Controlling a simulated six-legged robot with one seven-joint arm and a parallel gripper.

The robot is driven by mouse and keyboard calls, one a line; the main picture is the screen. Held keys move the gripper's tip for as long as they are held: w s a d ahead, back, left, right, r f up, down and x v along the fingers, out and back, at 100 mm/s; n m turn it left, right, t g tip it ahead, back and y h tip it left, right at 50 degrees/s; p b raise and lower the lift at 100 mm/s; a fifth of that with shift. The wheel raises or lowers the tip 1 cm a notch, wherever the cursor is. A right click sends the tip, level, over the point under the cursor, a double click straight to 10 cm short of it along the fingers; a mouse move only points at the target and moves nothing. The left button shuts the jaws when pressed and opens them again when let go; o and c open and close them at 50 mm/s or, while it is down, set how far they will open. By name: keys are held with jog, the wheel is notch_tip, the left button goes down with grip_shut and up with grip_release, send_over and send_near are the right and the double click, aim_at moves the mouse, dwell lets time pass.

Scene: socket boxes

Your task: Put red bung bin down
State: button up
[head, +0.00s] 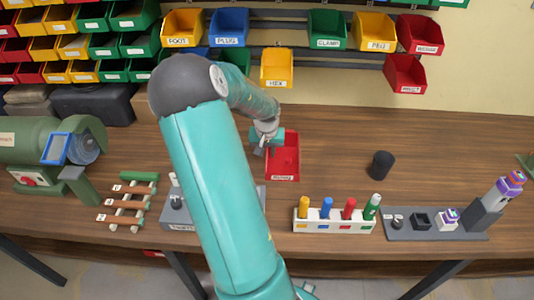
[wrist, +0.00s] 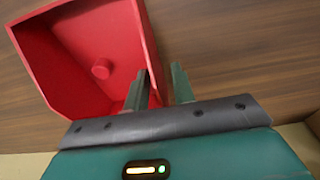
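The red bin (head: 284,158) appears to rest on the wooden table near the middle, its white label towards the front; the label is too small to read surely. In the wrist view the bin (wrist: 62,60) fills the upper left, with a small round red bung (wrist: 101,68) inside. My gripper (wrist: 160,75) is at the bin's side wall, one finger inside and one outside. A strip of table shows between the wall and the outer finger, so the fingers look open. In the head view my gripper (head: 268,139) is at the bin's left side.
A grey board (head: 180,205) is partly hidden behind my arm. A rack with coloured pegs (head: 335,226) and a grey tray (head: 435,237) stand at the front right. A black cylinder (head: 381,165) stands right of the bin. Wall bins hang behind. Table right of the bin is mostly clear.

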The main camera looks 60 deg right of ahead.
jog(key=r, duration=0.3)
jog(key=a+r, duration=0.1)
jog(key=r, duration=0.3)
jog(key=s+a+r, duration=0.1)
jog(key=r, duration=0.2)
jog(key=shift+r, duration=0.4)
jog(key=w+a+r+n+t+y, duration=0.1)
jog(key=w+a+r+n, duration=0.25)
jog(key=a, duration=0.85)
jog(key=w+a+r+n+t+y, duration=0.15)
jog(key=w+a+r, duration=0.3)
jog(key=a, duration=0.75)
jog(key=s+a+r+n+t, duration=0.1)
jog(key=s+a+r+n, duration=0.1)
jog(key=a, duration=0.8)
jog(key=s+a+r+n+t, duration=0.1)
jog(key=s+a+r+n, duration=0.2)
jog(key=a, duration=0.8)
jog(key=s+n, duration=0.2)
jog(key=s, duration=0.1)
jog(key=shift+s+a+n, duration=0.2)
jog(key=shift+n, duration=0.1)
jog(key=shift+d+h, duration=0.15)
jog(key=shift+h, duration=0.1)
